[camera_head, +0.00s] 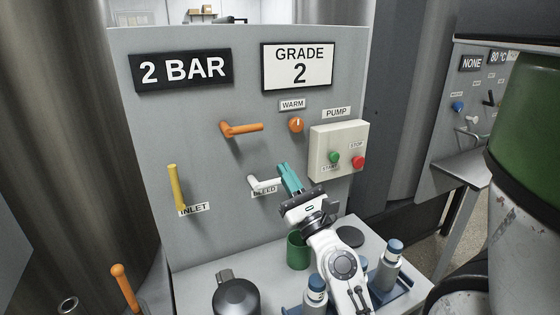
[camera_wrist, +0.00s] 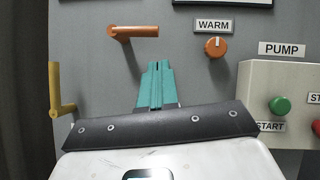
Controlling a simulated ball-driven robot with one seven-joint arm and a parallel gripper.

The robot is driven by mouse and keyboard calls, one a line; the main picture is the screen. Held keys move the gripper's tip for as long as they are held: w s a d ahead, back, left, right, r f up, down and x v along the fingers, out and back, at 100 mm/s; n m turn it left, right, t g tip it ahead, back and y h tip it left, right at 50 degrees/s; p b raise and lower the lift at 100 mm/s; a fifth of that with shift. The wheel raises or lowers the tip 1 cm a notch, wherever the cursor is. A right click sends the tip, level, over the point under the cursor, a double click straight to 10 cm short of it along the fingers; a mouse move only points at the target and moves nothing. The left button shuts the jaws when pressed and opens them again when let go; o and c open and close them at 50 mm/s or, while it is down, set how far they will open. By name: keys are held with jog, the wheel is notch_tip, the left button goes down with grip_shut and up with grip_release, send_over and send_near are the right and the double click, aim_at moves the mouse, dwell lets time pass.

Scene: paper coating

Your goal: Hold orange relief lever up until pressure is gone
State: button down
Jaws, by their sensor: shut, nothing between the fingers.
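An orange lever (camera_head: 240,128) is mounted on the grey panel, its handle lying roughly level and pointing right. It also shows in the wrist view (camera_wrist: 133,32), above and left of my fingers. A second orange lever (camera_head: 122,283) stands nearly upright at the lower left of the head view. A black sign (camera_head: 181,70) reads "2 BAR". My gripper (camera_head: 286,172) has teal fingers, shut and empty, pointing at the panel below the orange lever. In the head view they overlap the right end of the white BLEED lever (camera_head: 264,184); I cannot tell whether they touch it.
A yellow INLET lever (camera_head: 174,185) is at the left. An orange WARM knob (camera_head: 296,125) and a pump box (camera_head: 338,149) with green and red buttons are at the right. Below, a shelf holds a green cup (camera_head: 298,251), a dark pot (camera_head: 236,296) and bottles (camera_head: 391,262).

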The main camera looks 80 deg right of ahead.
aim_at(243, 127)
jog(key=p+x, duration=0.4)
jog(key=x, duration=0.4)
jog(key=shift+w+d+r, duration=0.2)
jog(key=shift+r, duration=0.1)
jog(key=shift+w+r+n, duration=0.1)
jog(key=shift+n, duration=0.2)
